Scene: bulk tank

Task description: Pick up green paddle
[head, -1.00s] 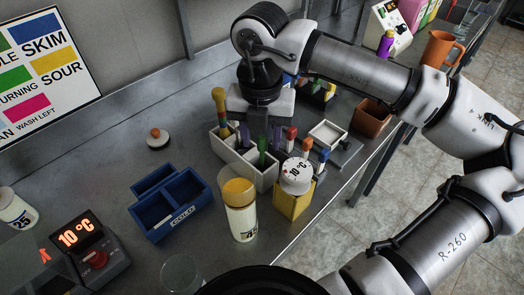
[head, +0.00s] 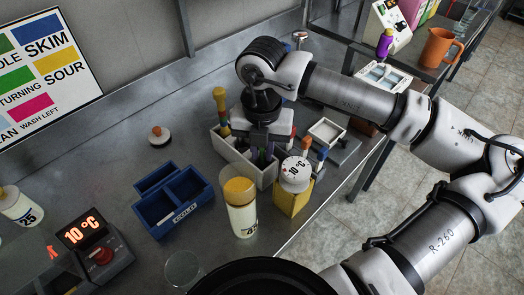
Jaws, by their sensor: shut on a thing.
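The green paddle (head: 262,158) stands in the white divided box (head: 266,180) in the middle of the bench. My gripper (head: 265,143) is right above the box, pointing down, and is shut on the green paddle. Its fingertips are mostly hidden by its own body and the paddles.
A yellow-brown-handled paddle (head: 221,108) stands at the box's left; red and blue ones stand right.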

